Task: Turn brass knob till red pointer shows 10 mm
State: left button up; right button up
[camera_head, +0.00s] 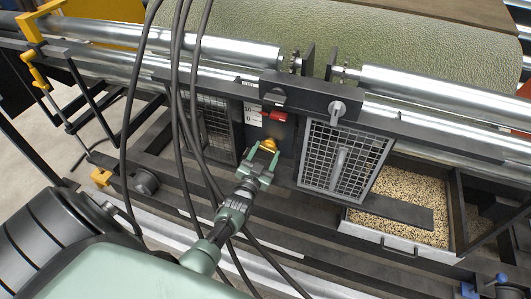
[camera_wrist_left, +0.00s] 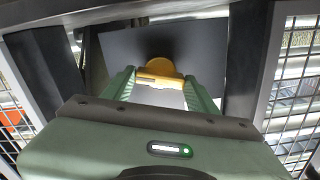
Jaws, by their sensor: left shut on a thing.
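The brass knob (camera_head: 268,144) sits on a dark panel in the middle of the machine. It also shows in the left wrist view (camera_wrist_left: 160,69) between the fingertips. My left gripper (camera_head: 262,152) is shut on the knob, with one green finger on each side of it. The red pointer (camera_head: 275,115) lies just above the knob, beside a white scale (camera_head: 252,114) with marks; a 0 shows near its lower end and what looks like 10 near its top. The pointer's exact reading is too small to tell. My right gripper is not in view.
A mesh guard (camera_head: 345,158) with a handle stands right of the knob, and another mesh panel (camera_head: 213,128) stands to its left. Black cables (camera_head: 178,90) hang across the head view. A tray of grain-like bits (camera_head: 408,205) is at the right. Steel rollers (camera_head: 225,50) run above.

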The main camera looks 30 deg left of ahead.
pick_arm(q)
jog(key=shift+f+m, duration=0.1)
jog(key=shift+m, duration=0.8)
jog(key=o, duration=1.4)
jog(key=shift+c, duration=0.2)
jog(key=shift+s, duration=0.15)
jog(key=v, duration=0.7)
jog(key=shift+s+d, duration=0.15)
jog(key=shift+s, duration=0.15)
